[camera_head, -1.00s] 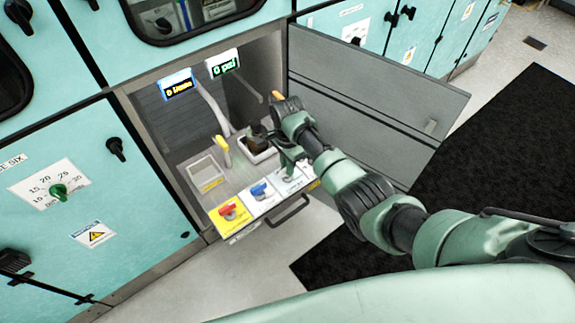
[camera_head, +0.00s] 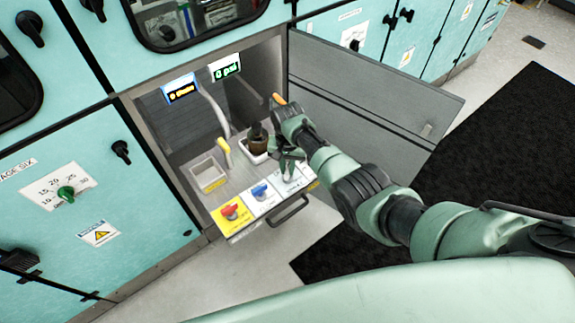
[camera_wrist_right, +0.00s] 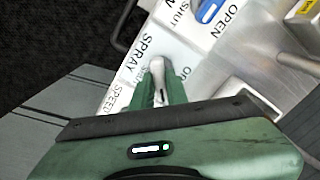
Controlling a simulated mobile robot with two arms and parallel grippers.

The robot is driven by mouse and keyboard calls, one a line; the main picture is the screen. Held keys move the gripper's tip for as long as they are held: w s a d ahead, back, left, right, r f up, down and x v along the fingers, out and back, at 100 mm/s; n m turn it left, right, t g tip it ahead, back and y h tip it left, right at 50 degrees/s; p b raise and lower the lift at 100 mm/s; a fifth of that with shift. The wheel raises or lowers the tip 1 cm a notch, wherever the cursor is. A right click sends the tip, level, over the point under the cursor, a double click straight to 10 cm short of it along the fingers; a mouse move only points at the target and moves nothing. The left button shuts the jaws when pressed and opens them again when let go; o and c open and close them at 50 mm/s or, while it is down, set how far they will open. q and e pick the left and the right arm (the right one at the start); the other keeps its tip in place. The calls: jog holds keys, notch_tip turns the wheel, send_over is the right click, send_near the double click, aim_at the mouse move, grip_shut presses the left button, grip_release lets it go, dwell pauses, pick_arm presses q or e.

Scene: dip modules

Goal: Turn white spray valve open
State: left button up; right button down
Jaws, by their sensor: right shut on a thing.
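The white spray valve (camera_wrist_right: 157,70) stands on the white panel beside the word SPRAY in the right wrist view. My right gripper (camera_wrist_right: 158,92) is shut on it, with one finger on each side. In the head view, my right gripper (camera_head: 287,168) reaches down onto the pull-out panel and hides most of the valve. The red valve (camera_head: 230,211) on its yellow plate and the blue valve (camera_head: 260,191) sit to its left. The blue valve also shows in the wrist view (camera_wrist_right: 208,12). My left gripper is not in view.
A yellow-tipped nozzle (camera_head: 223,144), an empty square tray (camera_head: 208,173) and a dark part in a white tray (camera_head: 256,158) stand behind the valves. A grey door (camera_head: 375,95) hangs open on the right. A handle (camera_head: 289,211) runs along the panel's front.

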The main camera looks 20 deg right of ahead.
aim_at(288, 169)
jog(key=n, duration=0.4)
jog(key=shift+n+p, duration=0.3)
jog(key=shift+p, duration=0.05)
jog(key=n, duration=0.4)
jog(key=shift+n, duration=0.4)
jog(key=c, duration=1.4)
grip_release()
notch_tip(288, 169, up, 8)
jog(key=shift+f+p, duration=0.1)
jog(key=shift+p, duration=0.75)
